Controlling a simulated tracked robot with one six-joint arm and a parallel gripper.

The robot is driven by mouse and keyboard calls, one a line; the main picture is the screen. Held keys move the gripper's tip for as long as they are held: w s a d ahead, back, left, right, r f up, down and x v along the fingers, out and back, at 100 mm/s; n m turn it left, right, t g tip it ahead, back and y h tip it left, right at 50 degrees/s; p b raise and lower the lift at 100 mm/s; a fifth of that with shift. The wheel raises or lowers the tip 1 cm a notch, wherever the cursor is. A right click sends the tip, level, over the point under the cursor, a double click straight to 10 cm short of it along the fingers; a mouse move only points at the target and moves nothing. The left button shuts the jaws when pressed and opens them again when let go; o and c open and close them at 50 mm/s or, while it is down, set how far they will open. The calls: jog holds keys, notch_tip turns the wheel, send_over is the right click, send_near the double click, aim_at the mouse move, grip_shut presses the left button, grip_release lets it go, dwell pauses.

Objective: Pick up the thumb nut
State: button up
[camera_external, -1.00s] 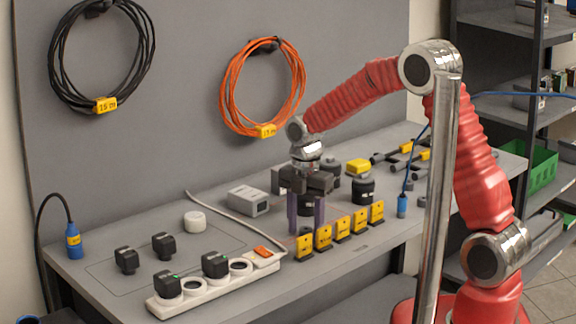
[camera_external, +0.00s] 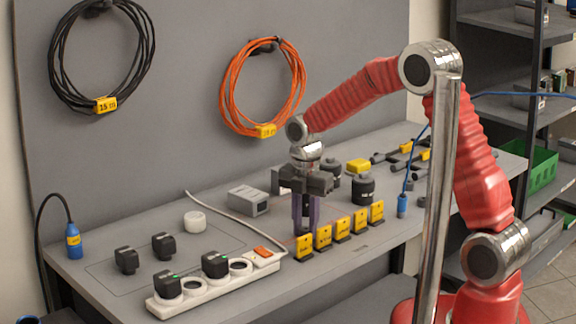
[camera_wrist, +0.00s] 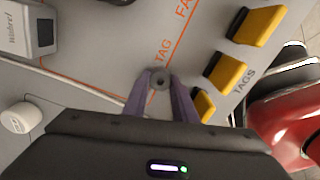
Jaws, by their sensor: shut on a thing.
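The thumb nut (camera_wrist: 160,79) is a small dark grey round piece with a hole in its middle. In the wrist view it sits between the tips of my gripper (camera_wrist: 161,86), whose purple fingers are closed against its sides. In the external view my gripper (camera_external: 304,229) points straight down at the table behind the row of yellow tags. The nut is hidden there by the fingers. I cannot tell whether it touches the table.
Yellow tags (camera_external: 323,237) stand in a row close to the right of my fingers. A white power strip (camera_external: 205,287) with black plugs lies at the front left. A grey box (camera_external: 248,201) and a black cylinder (camera_external: 364,191) stand behind. A white cable (camera_external: 232,217) runs on the left.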

aim_at(305, 229)
jog(key=shift+r, duration=0.15)
notch_tip(305, 229, up, 10)
dwell(0.4)
jog(key=shift+f, duration=0.25)
